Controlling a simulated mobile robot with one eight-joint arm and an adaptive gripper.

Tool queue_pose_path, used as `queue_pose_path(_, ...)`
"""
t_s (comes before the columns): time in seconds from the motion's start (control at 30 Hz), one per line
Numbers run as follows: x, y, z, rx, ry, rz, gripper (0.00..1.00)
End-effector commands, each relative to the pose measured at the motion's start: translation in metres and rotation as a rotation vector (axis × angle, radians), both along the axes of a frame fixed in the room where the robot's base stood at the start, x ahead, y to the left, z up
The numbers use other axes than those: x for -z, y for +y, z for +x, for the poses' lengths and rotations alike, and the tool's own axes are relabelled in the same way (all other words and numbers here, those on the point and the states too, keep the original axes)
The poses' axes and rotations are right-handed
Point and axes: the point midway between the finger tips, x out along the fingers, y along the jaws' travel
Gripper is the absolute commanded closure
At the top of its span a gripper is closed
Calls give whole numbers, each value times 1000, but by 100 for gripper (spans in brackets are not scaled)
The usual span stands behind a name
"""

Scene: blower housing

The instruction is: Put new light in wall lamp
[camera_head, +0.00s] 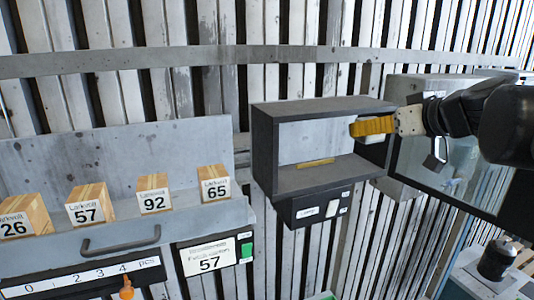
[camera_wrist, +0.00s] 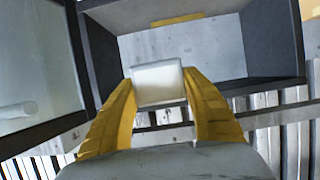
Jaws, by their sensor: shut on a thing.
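A dark open-fronted box (camera_head: 262,150) hangs on the slatted wall, with a pale back and a yellow strip (camera_head: 315,163) on its inner floor; it appears to be the wall lamp. My gripper (camera_head: 362,127) has yellow fingers and is at the box's right side, by its opening. In the wrist view, the fingers are shut on a white block (camera_wrist: 158,84), held at their tips in front of the open box (camera_wrist: 272,50). The block is mostly hidden behind the fingers in the head view. I cannot tell whether it is inside the box.
Wooden blocks numbered 26 (camera_head: 20,218), 57 (camera_head: 90,208), 92 (camera_head: 153,195) and 65 (camera_head: 214,185) stand on a grey ledge at left. A card reading 57 (camera_head: 208,260) is below. A dark-framed glass cabinet (camera_head: 455,165) is close on the right.

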Motion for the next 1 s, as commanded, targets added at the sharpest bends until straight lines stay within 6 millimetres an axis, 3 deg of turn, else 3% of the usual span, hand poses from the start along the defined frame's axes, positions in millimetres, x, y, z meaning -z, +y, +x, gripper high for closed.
queue_pose_path(0.43, 57, 73, 66, -4, 0, -1, 80)
queue_pose_path(0.63, 70, 81, 74, -1, 0, 0, 80)
queue_pose_path(0.87, 101, 80, 74, 0, 0, 0, 80)
queue_pose_path(1.0, 106, 80, 74, 0, 0, 0, 80)
